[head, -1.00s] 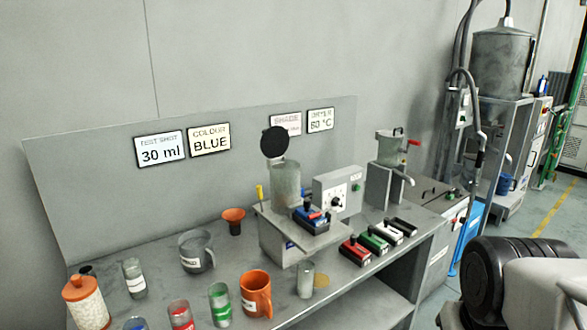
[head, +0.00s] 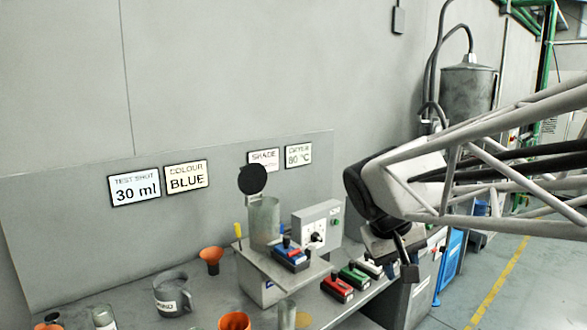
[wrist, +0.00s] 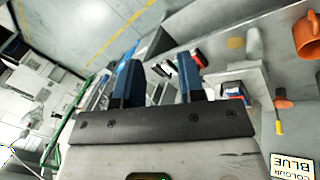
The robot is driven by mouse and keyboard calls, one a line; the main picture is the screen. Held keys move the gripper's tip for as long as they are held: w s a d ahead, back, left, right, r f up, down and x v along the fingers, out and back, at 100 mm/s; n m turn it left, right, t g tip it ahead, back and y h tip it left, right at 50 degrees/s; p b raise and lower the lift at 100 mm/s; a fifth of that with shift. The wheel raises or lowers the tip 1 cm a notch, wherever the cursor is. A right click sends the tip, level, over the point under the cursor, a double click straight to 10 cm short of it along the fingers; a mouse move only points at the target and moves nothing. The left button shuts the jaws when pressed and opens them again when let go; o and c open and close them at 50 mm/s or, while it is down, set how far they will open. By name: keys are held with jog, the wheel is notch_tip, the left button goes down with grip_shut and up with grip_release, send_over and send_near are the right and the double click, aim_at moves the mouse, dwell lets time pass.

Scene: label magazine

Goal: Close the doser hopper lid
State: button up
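The doser hopper (head: 264,222) is a clear grey cylinder on the grey doser stand in the head view. Its round black lid (head: 253,180) stands open, tipped up above the rim at the back left. My gripper (head: 403,264) is to the right of the doser in the head view, pointing down over the right end of the bench and apart from the lid. In the wrist view my gripper's two blue fingers (wrist: 157,80) are spread with nothing held between them. I cannot make out the lid in the wrist view.
A blue-and-red block (head: 291,254) sits at the front of the doser stand. A control box (head: 317,227) is right of the hopper. Red and green blocks (head: 345,283) lie on the bench. A yellow-handled tool (head: 238,231), orange funnel (head: 211,258) and grey jug (head: 172,293) stand left.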

jog(key=w+a+r+n+t+h, duration=0.1)
jog(key=w+a+r, duration=0.15)
jog(key=w, duration=0.35)
jog(key=w+a+r+h, duration=0.1)
jog(key=w+a, duration=0.3)
jog(key=w, duration=0.2)
jog(key=n+t+h, duration=0.3)
jog(key=t+h, duration=0.4)
jog(key=t, duration=0.2)
send_near(245, 168)
jog(key=w, duration=0.3)
jog(key=w+d+f, duration=0.1)
jog(key=shift+w+f, duration=0.1)
jog(key=shift+w, duration=0.3)
jog(key=shift+w+a+f+t, duration=0.2)
jog(key=shift+w+a+t, duration=0.15)
jog(key=shift+w, duration=0.25)
jog(key=shift+d, duration=0.1)
jog(key=shift+x, duration=3.8)
